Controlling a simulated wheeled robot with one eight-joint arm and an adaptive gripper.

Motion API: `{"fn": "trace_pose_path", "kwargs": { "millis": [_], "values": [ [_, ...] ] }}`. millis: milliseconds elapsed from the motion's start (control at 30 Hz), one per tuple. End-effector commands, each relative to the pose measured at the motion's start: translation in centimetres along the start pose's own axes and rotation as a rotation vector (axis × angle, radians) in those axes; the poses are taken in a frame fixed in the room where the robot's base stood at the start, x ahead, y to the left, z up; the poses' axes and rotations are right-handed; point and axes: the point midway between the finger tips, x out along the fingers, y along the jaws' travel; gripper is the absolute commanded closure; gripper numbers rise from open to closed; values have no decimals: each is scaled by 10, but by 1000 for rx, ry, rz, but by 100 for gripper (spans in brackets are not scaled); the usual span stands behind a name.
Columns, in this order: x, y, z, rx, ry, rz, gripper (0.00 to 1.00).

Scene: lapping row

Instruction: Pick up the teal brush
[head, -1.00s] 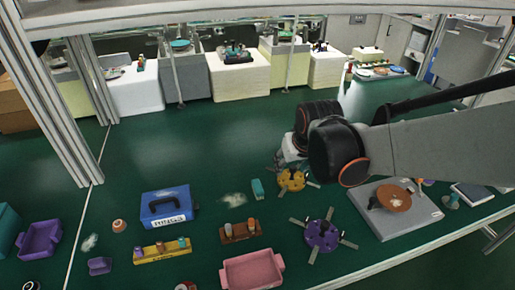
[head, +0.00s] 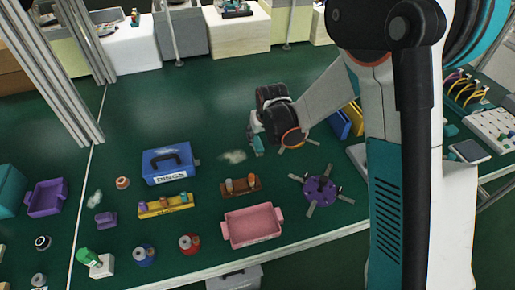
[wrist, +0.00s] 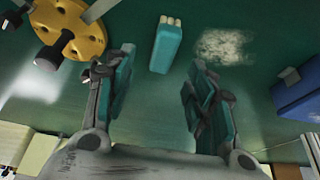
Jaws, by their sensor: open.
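The teal brush (wrist: 166,48) lies on the green bench top, a rounded teal block with pale bristle tips at its far end in the wrist view. It also shows in the head view (head: 258,147), small and partly covered by my gripper. My gripper (wrist: 162,88) is open and empty, with its two teal-padded fingers spread to either side of the brush's line. The near end of the brush lies just ahead of and between the fingertips, and neither finger appears to touch it. The height of the fingers above the bench is hard to tell.
A yellow hub (wrist: 72,32) with a black knob lies left of the brush. A pale powdery patch (wrist: 222,46) and a blue box (wrist: 299,92) are to its right. In the head view, a purple hub (head: 320,189), a pink tray (head: 252,226) and a brown peg rack (head: 241,187) stand nearer.

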Motion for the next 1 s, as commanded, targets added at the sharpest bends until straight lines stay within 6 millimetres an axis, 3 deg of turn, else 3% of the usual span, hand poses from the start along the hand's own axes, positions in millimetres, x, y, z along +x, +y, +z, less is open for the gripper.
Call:
{"fn": "trace_pose_path", "kwargs": {
  "millis": [100, 367, 667, 933, 1000],
  "values": [
    [16, 0, 0, 0, 0, 0, 50],
    [29, -1, 1, 0, 0, 0, 50],
    [70, -4, 4, 0, 0, 0, 50],
    [72, -4, 3, 0, 0, 0, 50],
    [72, -4, 3, 0, 0, 0, 66]
  ]
}}
